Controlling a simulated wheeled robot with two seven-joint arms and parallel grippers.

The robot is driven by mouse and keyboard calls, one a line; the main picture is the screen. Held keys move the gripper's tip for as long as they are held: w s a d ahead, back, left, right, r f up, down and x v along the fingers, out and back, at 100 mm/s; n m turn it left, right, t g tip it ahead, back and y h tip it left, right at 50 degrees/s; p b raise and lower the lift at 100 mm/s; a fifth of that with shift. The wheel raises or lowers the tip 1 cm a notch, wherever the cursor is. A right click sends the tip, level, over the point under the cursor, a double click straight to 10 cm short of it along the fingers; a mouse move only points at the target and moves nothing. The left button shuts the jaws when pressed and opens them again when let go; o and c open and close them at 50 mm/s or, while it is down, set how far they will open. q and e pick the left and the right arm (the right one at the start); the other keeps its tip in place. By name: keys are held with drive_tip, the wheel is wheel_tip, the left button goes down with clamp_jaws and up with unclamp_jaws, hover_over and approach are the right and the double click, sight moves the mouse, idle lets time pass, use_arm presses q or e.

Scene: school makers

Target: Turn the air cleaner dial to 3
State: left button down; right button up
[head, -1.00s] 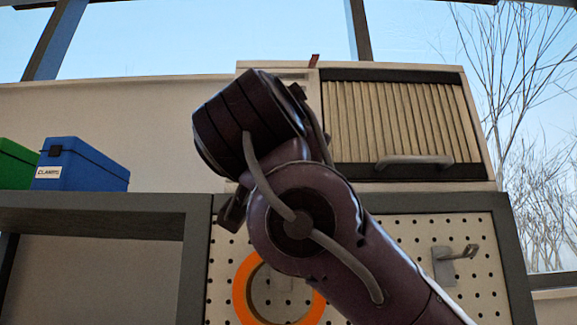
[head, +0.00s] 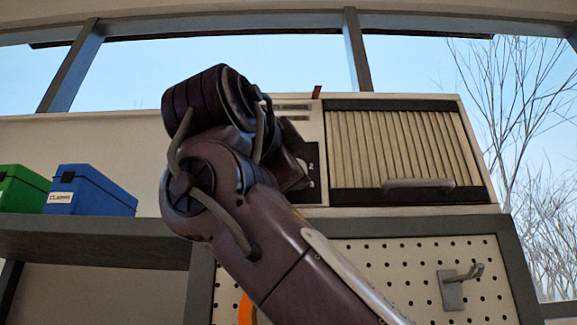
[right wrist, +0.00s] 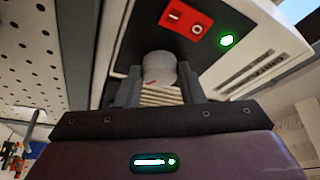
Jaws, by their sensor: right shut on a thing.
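The air cleaner (head: 320,198) is a cream box with a pleated filter and a handle, standing above the pegboard. Its dark dial panel shows a 2 and a 3 beside my right arm. In the right wrist view its pale round dial (right wrist: 160,66) has a red mark at its lower left edge. My right gripper (right wrist: 160,92) is shut on the dial, one finger on each side. In the head view my right arm hides the dial and the fingertips. The number the mark points to cannot be read. My left gripper is not in view.
A red switch (right wrist: 187,22) and a lit green lamp (right wrist: 227,40) sit near the dial. A blue case (head: 95,190) and a green case (head: 20,188) stand on a shelf to the left. A metal hook (head: 458,285) juts from the pegboard (head: 400,265).

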idle(0.5)
drive_tip(key=o, duration=1)
drive_tip(key=shift+w, duration=0.1)
